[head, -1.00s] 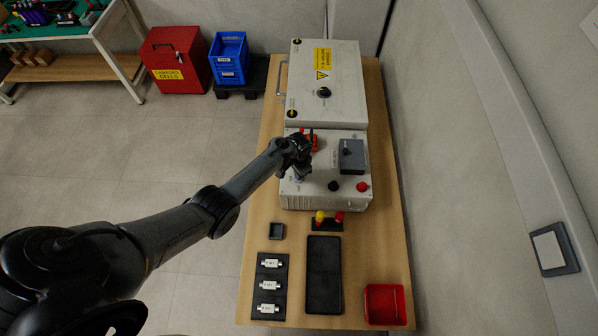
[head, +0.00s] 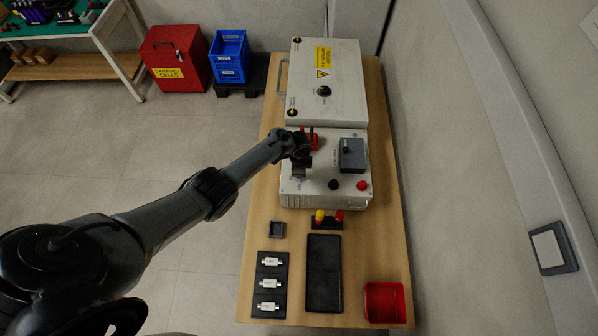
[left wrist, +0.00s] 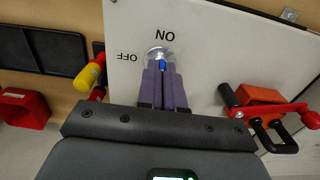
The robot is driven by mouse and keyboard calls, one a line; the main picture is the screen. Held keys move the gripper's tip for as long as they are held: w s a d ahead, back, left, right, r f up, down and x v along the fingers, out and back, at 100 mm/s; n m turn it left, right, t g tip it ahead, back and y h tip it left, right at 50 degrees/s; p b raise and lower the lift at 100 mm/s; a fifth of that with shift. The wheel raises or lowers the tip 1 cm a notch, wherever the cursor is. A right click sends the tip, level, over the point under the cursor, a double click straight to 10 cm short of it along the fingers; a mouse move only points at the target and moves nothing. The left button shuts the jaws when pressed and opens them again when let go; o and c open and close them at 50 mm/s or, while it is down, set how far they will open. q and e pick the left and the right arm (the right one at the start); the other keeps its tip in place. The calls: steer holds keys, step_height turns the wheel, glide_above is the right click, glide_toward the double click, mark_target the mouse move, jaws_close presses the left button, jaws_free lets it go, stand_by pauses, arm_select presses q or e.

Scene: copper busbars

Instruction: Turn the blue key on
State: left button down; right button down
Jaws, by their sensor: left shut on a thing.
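The blue key (left wrist: 162,66) sits in a round silver lock (left wrist: 154,50) on the pale top panel of the grey-white unit. In the left wrist view, the panel is marked ON beyond the lock and OFF to its left. My left gripper (left wrist: 163,77) is shut on the key, and its purple-grey fingers hide most of it. The exact angle of the key is hard to tell. In the head view, my left gripper (head: 300,172) is over the left part of the unit (head: 315,190), and the key is hidden there. My right gripper is not in view.
A red-handled switch (left wrist: 268,98) stands on the panel close to the gripper. A grey box (head: 351,155), a black knob (head: 333,185) and a red button (head: 362,186) are farther right. The stand with yellow and red pieces (head: 327,222) is in front.

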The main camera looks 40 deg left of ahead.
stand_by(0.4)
arm_select(q)
steer(key=c, duration=1.3)
jaws_free()
step_height(320, 180, up, 9)
steer(key=p, duration=0.4)
steer(key=shift+r+p, duration=0.3)
steer(key=shift+r, duration=0.6)
steer(key=shift+s+f, duration=0.1)
